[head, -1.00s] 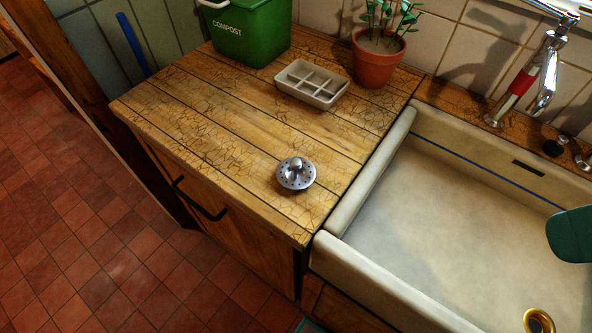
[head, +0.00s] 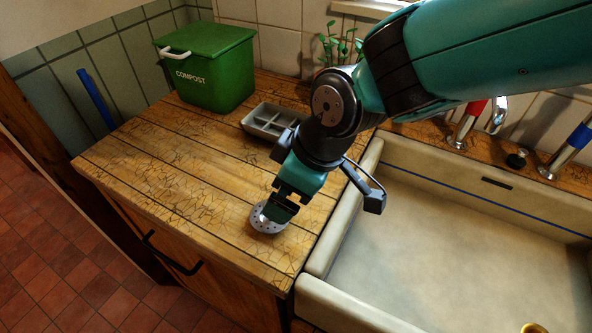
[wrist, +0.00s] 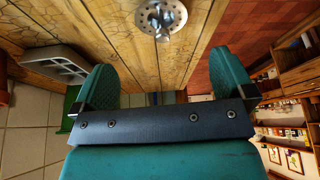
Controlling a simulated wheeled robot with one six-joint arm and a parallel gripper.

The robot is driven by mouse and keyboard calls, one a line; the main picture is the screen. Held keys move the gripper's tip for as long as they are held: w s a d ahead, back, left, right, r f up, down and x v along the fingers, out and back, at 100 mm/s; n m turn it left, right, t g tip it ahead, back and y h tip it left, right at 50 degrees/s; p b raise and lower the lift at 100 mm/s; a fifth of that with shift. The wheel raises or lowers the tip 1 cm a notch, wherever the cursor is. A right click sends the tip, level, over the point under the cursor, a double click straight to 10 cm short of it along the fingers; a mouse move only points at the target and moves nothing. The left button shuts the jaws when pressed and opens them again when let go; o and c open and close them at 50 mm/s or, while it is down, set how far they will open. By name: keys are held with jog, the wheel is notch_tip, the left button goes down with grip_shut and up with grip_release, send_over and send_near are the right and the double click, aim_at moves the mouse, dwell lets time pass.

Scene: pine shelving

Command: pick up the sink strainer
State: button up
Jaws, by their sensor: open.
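The sink strainer (head: 268,221) is a round silver metal disc with small holes and a raised knob. It lies on the wooden countertop (head: 160,150) near the front edge, left of the sink. In the wrist view the strainer (wrist: 160,17) sits at the top centre, beyond the fingertips and in line with the gap between them. My gripper (head: 279,208) hangs over the strainer in the head view and hides part of it. In the wrist view my gripper (wrist: 160,85) has its two teal fingers spread apart with nothing between them.
A grey divided tray (head: 268,122) lies behind my gripper. A green compost bin (head: 205,70) stands at the back left. A potted plant (head: 335,48) is mostly hidden behind my arm. The white sink (head: 450,250) is on the right. The counter's left side is clear.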

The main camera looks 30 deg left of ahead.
jog(key=x, duration=0.5)
jog(key=shift+d+p, duration=0.1)
jog(key=shift+p, duration=0.25)
jog(key=shift+a+p+x, duration=0.2)
jog(key=shift+p+x, duration=0.7)
jog(key=shift+x, duration=1.7)
jog(key=shift+s+r, duration=0.1)
jog(key=c, duration=0.9)
